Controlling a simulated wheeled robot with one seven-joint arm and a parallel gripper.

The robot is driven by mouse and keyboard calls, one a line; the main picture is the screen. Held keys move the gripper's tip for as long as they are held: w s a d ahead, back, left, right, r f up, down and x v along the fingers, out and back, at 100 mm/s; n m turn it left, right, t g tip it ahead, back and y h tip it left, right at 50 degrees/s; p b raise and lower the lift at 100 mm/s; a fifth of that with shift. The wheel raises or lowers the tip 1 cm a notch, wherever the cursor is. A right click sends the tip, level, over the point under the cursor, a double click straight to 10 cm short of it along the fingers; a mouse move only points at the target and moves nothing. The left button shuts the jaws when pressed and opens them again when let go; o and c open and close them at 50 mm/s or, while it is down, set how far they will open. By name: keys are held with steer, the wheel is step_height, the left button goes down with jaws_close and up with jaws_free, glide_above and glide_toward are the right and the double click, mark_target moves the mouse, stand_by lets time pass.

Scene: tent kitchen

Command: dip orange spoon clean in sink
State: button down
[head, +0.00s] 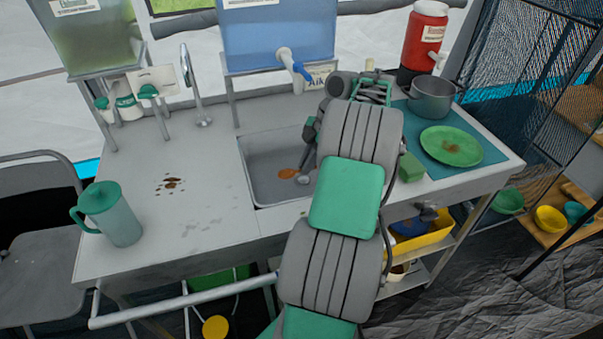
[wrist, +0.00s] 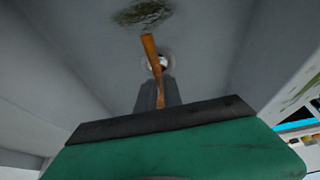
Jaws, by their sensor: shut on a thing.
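The orange spoon (head: 287,174) shows low inside the grey sink basin (head: 258,185). In the wrist view the spoon (wrist: 150,48) is a thin orange-brown strip reaching from between my fingers toward the basin. My gripper (head: 309,160) is down in the basin, partly hidden by my arm. In the wrist view my gripper (wrist: 157,96) is shut on the spoon. I cannot tell whether the spoon touches the basin floor. The round metal drain (wrist: 160,63) lies behind the spoon. A dark greenish patch (wrist: 142,13) shows beyond the spoon's far end.
A tap (head: 198,100) stands left of the sink, and a blue water tank (head: 278,38) with a spigot stands behind it. A green sponge (head: 412,167), a pot (head: 432,97) and a green plate (head: 451,146) are on the right. A teal pitcher (head: 112,214) stands left.

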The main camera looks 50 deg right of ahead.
stand_by(0.4)
step_height(320, 180, up, 11)
steer(key=p, duration=1)
steer(key=shift+p, duration=0.3)
stand_by(1.6)
step_height(320, 180, up, 4)
steer(key=p, duration=0.4)
stand_by(0.7)
